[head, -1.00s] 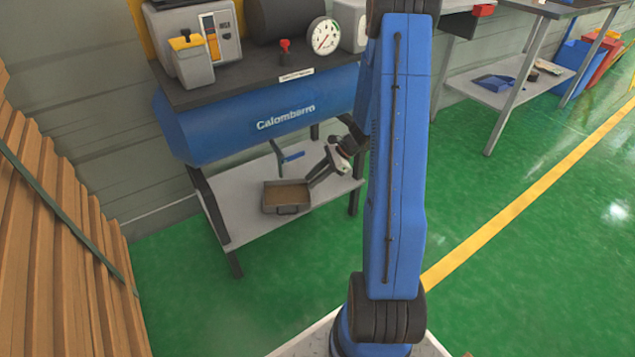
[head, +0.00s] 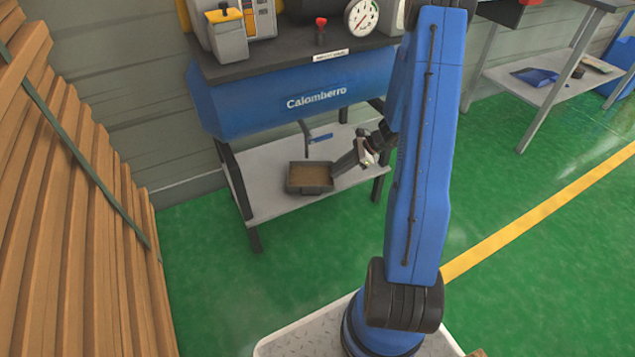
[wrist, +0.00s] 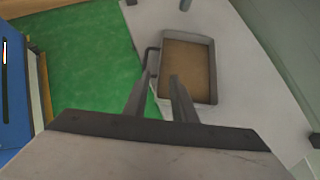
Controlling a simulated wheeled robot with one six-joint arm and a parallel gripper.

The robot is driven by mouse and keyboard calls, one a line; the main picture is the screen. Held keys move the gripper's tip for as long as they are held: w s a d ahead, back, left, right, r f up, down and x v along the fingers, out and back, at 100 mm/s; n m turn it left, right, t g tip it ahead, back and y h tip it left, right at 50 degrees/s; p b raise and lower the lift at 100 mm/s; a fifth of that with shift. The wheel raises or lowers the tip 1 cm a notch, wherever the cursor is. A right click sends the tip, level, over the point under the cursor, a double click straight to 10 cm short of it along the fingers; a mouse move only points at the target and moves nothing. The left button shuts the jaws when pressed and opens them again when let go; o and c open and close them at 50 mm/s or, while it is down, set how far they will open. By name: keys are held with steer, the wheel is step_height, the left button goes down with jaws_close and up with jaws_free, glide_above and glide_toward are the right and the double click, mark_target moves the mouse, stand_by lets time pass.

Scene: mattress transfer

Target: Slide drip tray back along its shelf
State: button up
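The drip tray (head: 296,188) is a shallow grey box with a brown inside. It sits on the light grey lower shelf (head: 275,207) under the blue Calomberro tank. It also shows in the wrist view (wrist: 213,75), with its bar handle (wrist: 149,64) on the left side. My gripper (head: 342,165) is just right of the tray in the head view. In the wrist view my gripper (wrist: 162,76) has its two fingers apart. One fingertip is by the handle and the other overlaps the tray's inside. I cannot tell whether either touches the tray.
The blue tank (head: 300,98) hangs low above. Stacked wooden boards (head: 75,200) rise at the left. Green floor (head: 300,260) lies open in front.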

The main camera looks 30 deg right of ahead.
mark_target(311, 187)
steer(key=x, duration=1.5)
jaws_close()
